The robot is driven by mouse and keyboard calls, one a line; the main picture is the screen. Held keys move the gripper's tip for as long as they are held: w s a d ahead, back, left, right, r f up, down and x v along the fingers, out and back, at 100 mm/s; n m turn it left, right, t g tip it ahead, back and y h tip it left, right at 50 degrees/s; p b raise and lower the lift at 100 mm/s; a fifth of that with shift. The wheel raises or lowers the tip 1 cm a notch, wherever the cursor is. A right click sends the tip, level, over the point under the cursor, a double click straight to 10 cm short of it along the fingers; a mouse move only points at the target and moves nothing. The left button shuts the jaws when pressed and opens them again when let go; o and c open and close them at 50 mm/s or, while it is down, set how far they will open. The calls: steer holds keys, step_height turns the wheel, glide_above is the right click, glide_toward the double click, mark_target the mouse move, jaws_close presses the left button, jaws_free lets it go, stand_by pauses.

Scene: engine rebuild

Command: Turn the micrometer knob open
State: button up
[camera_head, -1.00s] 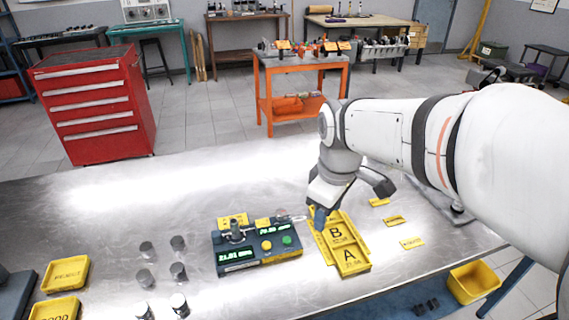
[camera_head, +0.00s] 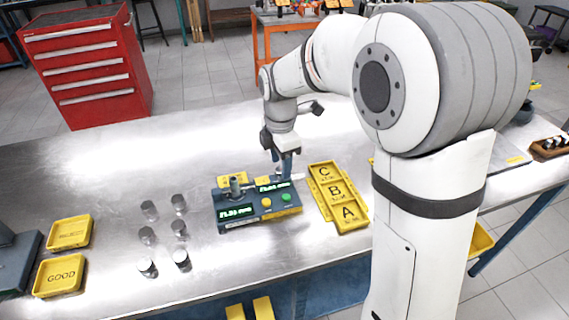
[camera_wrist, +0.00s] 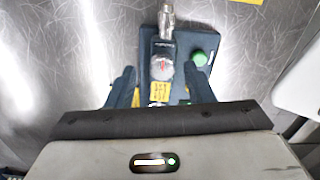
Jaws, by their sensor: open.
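The dark measuring unit (camera_head: 255,213) stands on the metal bench in the head view. It has two lit green displays, a yellow button and a green button (camera_head: 286,197).
A yellow tray marked A, B and C (camera_head: 337,194) lies just right of the unit. Several metal cylinders (camera_head: 148,236) stand to its left. Yellow GOOD (camera_head: 60,276) and reject (camera_head: 70,232) trays are farther left.

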steer(key=shift+f, duration=0.7)
